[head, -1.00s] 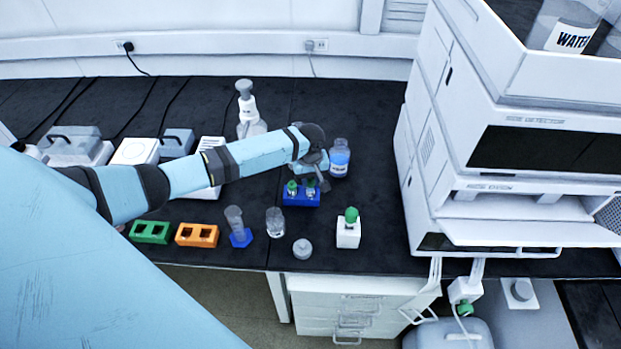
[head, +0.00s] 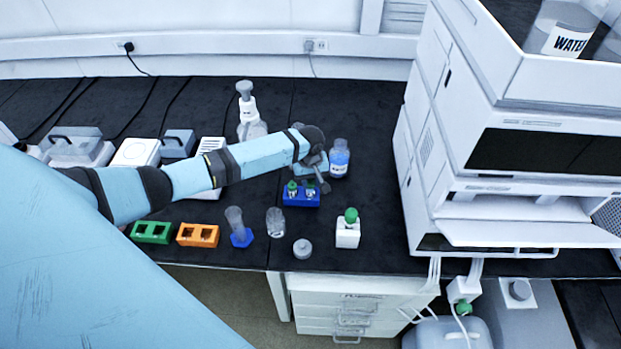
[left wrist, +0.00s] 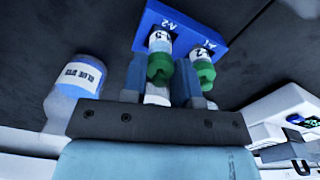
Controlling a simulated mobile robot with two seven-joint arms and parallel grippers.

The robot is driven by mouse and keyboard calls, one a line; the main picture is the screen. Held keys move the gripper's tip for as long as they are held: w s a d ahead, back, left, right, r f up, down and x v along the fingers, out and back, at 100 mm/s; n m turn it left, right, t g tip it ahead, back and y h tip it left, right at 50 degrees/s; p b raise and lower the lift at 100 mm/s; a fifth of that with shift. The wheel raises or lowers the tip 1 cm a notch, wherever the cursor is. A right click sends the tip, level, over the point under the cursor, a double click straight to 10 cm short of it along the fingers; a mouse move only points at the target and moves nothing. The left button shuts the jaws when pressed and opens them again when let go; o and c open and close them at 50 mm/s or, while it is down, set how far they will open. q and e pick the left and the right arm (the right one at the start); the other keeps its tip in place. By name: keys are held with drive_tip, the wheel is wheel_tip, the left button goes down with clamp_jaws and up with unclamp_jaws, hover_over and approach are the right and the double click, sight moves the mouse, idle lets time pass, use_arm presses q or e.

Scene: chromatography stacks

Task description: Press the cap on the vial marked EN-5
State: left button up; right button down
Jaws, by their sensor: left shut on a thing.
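A blue rack (head: 301,201) holds two vials with green caps; it also shows in the left wrist view (left wrist: 190,30), with slots marked A-2 and A-1. My left gripper (left wrist: 161,82) is shut on the green-capped vial (left wrist: 159,44) in slot A-2, its fingers on either side of the green cap. In the head view this gripper (head: 318,184) is over the rack's right vial. The other capped vial (left wrist: 202,62) stands in slot A-1, just beside the right finger. The vial labels are too small and partly turned to read surely. My right gripper is not in view.
A blue-liquid bottle (head: 340,158) stands close behind the gripper. A white block (head: 347,236) with a green top, a grey round piece (head: 303,249), a clear beaker (head: 275,222) and an orange rack (head: 197,236) are nearer the front edge. White instruments (head: 510,170) stand at right.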

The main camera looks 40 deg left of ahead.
use_arm(q)
drive_tip(key=shift+p, duration=0.5)
idle(0.4)
idle(0.3)
drive_tip(key=o, duration=1.4)
drive_tip(key=shift+o, duration=0.2)
